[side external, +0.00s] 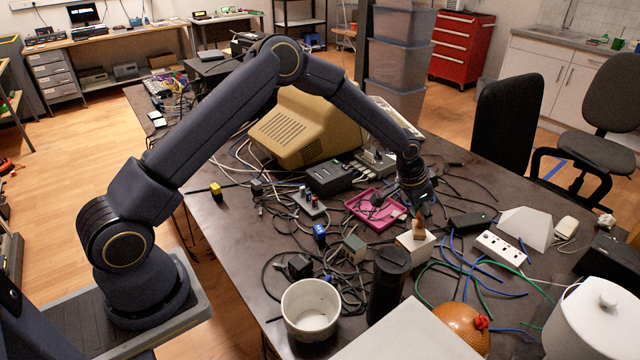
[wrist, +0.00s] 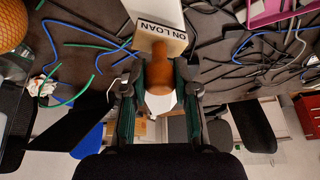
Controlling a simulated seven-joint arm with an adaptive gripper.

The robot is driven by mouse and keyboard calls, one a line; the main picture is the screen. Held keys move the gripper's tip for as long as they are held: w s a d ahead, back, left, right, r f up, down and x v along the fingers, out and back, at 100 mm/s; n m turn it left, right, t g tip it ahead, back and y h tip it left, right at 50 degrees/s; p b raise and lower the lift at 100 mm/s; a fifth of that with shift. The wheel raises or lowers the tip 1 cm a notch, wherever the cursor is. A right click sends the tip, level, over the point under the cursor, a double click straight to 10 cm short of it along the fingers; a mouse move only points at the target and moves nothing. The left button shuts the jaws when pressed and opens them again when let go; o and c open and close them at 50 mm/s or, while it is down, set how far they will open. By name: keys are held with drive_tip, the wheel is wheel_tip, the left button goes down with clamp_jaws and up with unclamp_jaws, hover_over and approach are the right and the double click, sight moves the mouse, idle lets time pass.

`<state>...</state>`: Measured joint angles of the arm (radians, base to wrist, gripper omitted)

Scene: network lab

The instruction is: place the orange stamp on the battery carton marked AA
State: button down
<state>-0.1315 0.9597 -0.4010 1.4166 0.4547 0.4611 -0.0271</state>
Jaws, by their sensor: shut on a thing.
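My gripper (side external: 418,200) is shut on the orange stamp. The stamp has an orange handle (wrist: 160,76) and a pale block lettered ON LOAN (wrist: 160,35); in the side external view the stamp (side external: 418,232) hangs below the fingers. A small white box (side external: 415,246) is right under the stamp in that view. I cannot read any AA marking on it, so I cannot tell for sure that it is the battery carton. Whether the stamp's block touches the box or is just above it is unclear.
A black cylinder (side external: 388,283) stands close in front of the white box. A magenta tray (side external: 370,212) lies behind it, a white power strip (side external: 500,247) to the right. A white pot (side external: 311,309) and orange ball-like object (side external: 461,328) are nearer. Cables cover much of the table.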

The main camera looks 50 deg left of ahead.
drive_tip(key=shift+f, duration=0.7)
drive_tip(key=shift+f, duration=0.1)
drive_tip(key=c, duration=0.9)
unclamp_jaws()
